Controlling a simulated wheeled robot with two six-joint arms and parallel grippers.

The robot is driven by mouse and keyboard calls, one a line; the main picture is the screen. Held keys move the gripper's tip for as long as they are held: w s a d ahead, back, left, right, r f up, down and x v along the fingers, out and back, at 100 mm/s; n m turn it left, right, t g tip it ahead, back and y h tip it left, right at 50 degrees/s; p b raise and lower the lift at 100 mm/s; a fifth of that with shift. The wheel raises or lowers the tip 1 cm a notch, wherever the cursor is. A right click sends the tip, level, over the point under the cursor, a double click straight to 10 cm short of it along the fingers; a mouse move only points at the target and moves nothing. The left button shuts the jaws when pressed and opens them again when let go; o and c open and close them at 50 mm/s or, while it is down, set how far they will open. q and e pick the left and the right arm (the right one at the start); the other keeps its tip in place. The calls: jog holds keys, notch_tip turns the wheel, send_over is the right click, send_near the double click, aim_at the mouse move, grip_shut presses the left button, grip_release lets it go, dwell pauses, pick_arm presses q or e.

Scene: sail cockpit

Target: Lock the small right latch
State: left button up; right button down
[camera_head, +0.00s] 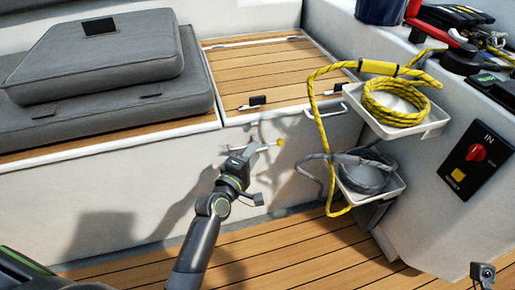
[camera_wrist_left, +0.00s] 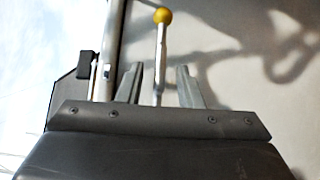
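Two small black latches sit along the front edge of the wooden hatch lid, the right one (camera_head: 335,88) and the left one (camera_head: 257,101). A thin metal rod with a yellow ball tip (camera_head: 280,142) stands out by the white locker front below the left latch. My left gripper (camera_head: 250,150) is at this rod. In the left wrist view the gripper (camera_wrist_left: 158,85) is open, with the yellow-tipped rod (camera_wrist_left: 162,18) between its two fingers and a gap on each side. Whether the rod belongs to a latch is unclear. My right gripper's fingers are out of view.
Right of the gripper, an upper tray (camera_head: 437,125) holds yellow rope (camera_head: 392,105) whose loop hangs down. A lower tray (camera_head: 392,190) holds grey rope (camera_head: 362,172). Grey cushions (camera_head: 105,65) lie at left. The wooden floor (camera_head: 310,262) is clear in front.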

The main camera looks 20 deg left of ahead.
pick_arm(q)
jog(key=shift+w+d, duration=0.15)
jog(key=shift+w, duration=0.55)
jog(key=shift+w+d, duration=0.1)
jog(key=shift+w, duration=0.6)
grip_shut()
